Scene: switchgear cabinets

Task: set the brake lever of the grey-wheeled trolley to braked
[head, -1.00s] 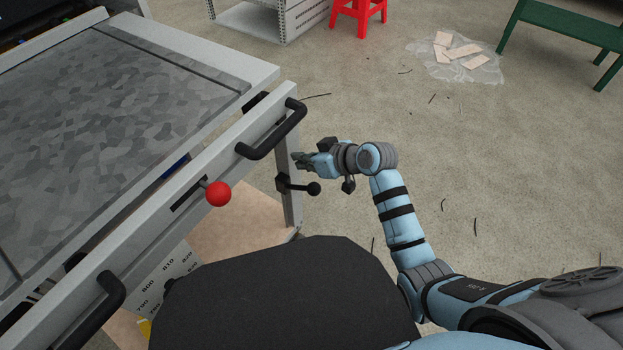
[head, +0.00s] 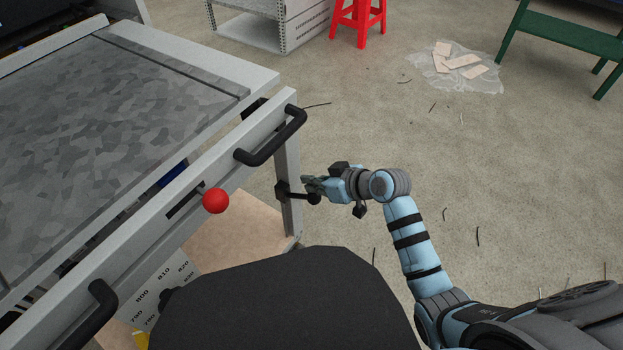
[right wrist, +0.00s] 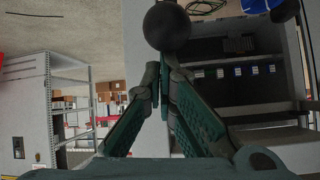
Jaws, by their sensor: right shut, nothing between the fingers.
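A grey trolley (head: 268,138) stands at the left; its wheels are out of view. On its near right leg a black lever with a ball knob (head: 314,199) sticks out to the right from a dark bracket (head: 282,190). A second lever with a red ball knob (head: 215,201) sits in a slot of the top rail. My right gripper (head: 306,182) is shut and empty, just above the black lever near its knob; I cannot tell if they touch. In the right wrist view the black knob (right wrist: 167,27) appears just beyond the closed fingertips (right wrist: 158,78). My left gripper is not in view.
Black handles (head: 272,138) stick out from the trolley's rail close to my right gripper. A red stool (head: 358,20), a green bench (head: 565,30) and tiles on a plastic sheet (head: 458,65) are farther back. The floor right of the trolley is mostly open, with scattered dark scraps.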

